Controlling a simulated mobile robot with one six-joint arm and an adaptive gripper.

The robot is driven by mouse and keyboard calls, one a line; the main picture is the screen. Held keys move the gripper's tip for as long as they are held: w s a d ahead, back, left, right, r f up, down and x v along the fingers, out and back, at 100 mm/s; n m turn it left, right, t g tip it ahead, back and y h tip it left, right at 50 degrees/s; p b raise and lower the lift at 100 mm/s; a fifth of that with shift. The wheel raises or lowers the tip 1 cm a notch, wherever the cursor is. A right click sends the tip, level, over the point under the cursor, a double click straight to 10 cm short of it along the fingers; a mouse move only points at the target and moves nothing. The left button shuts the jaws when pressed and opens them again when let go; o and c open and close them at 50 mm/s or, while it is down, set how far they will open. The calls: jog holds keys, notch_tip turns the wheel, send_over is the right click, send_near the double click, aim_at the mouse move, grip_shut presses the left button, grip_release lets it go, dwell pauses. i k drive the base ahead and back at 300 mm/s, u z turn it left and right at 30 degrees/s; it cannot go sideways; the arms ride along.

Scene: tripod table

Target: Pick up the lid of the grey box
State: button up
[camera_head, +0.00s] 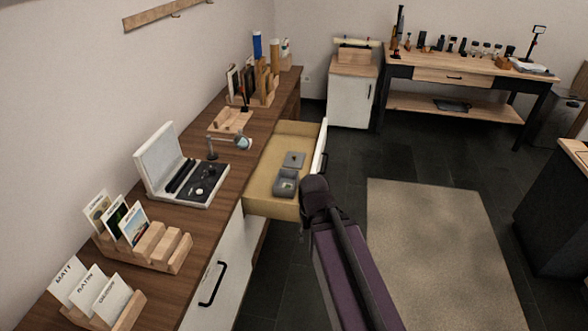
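A small grey box (285,187) sits in the open wooden drawer (268,203), near its front right part. The box looks open on top, with something small and pale inside that is too small to tell. A flat grey square lid (293,159) with a small dark knob lies in the drawer just behind the box, apart from it. My purple and dark arm reaches up from the bottom, and its dark joint is close to the drawer's right edge. My gripper and its fingers do not show.
The drawer's white front (320,148) stands out to the right. On the brown counter (217,209) are an open case (171,168), a lamp with a round glass (242,143) and wooden card racks (152,243). A beige rug (435,245) covers clear floor.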

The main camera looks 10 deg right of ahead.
aim_at(293, 159)
jog(key=k, duration=0.8)
jog(key=u, duration=0.3)
jog(key=i, duration=1.55)
jog(key=z, duration=0.4)
jog(key=i, duration=0.9)
jog(key=z, duration=0.3)
